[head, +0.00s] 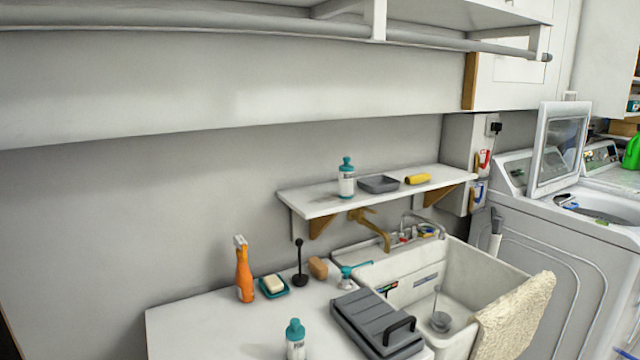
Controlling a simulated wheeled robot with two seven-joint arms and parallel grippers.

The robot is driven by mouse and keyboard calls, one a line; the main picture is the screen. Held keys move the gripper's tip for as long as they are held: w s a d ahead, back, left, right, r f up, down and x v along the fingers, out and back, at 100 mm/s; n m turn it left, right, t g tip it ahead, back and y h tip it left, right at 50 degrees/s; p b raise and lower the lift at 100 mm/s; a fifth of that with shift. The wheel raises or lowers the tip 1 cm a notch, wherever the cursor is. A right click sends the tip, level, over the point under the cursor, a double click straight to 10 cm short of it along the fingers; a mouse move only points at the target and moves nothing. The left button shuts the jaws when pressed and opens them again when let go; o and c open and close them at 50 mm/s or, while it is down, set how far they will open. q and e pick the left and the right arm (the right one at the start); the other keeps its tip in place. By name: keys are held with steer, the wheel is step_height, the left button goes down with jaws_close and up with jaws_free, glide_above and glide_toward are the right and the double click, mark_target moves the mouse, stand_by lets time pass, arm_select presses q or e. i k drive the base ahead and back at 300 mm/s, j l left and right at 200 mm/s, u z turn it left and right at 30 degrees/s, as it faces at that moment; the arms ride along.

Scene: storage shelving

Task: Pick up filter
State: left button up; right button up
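No object is plainly marked as the filter. A flat dark grey ribbed piece with a black handle (372,318) lies on the white counter at the left edge of the sink; it may be the filter, but I cannot tell for sure. A small grey strainer-like piece with a thin stem (440,321) sits at the bottom of the sink basin. Neither of my grippers shows in the head view.
The white counter (190,325) also holds an orange spray bottle (244,272), a soap dish (273,287), a black plunger-like tool (300,277) and a teal-capped bottle (295,340). A shelf (325,204) juts above the sink (408,290). A cream towel (515,318) hangs over its front.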

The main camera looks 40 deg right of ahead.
mark_target(345, 171)
steer(key=z, duration=1.5)
